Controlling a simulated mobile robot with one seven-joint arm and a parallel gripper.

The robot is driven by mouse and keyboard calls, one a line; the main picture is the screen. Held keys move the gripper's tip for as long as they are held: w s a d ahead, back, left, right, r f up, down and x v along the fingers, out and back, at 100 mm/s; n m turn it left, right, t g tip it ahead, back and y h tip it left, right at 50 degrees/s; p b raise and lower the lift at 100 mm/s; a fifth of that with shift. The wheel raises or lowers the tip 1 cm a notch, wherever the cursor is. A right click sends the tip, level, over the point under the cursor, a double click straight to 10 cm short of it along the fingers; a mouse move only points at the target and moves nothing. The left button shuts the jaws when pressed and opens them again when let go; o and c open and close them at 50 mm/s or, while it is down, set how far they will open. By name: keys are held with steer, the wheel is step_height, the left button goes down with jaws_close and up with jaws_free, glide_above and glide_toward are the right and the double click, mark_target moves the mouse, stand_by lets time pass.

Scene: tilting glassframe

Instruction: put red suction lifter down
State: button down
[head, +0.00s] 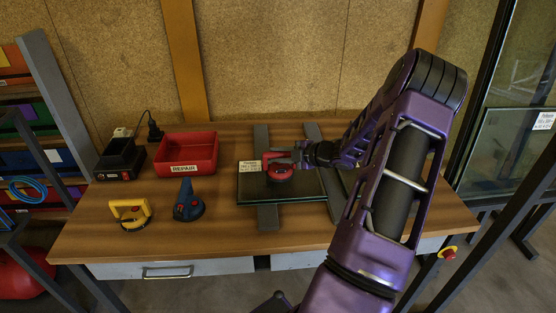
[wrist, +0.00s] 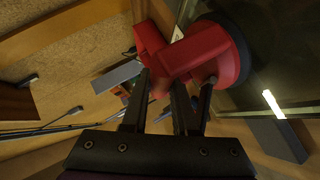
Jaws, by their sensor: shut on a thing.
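The red suction lifter (head: 280,170) is at the glass pane (head: 308,186) on the wooden table. In the wrist view the lifter (wrist: 205,55) shows its red handle and a dark round suction cup, with the cup at the dark glass. My gripper (head: 299,150) reaches in from the right in the head view. In the wrist view my gripper (wrist: 175,88) has its fingers at the red handle, shut on it. Whether the cup presses fully on the glass cannot be told.
A blue suction lifter (head: 188,205) and a yellow one (head: 130,213) stand left on the table (head: 225,238). Behind them are a red REPAIR bin (head: 187,152) and a black charger (head: 120,160). Grey bars (head: 268,217) lie under the glass.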

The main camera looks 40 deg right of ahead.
steer(key=shift+w+f, duration=0.1)
steer(key=shift+f, duration=0.55)
steer(key=shift+f, duration=0.15)
steer(key=c, duration=0.7)
jaws_free()
steer(key=shift+r, duration=0.2)
steer(key=v, duration=1.2)
steer(key=shift+f, duration=0.1)
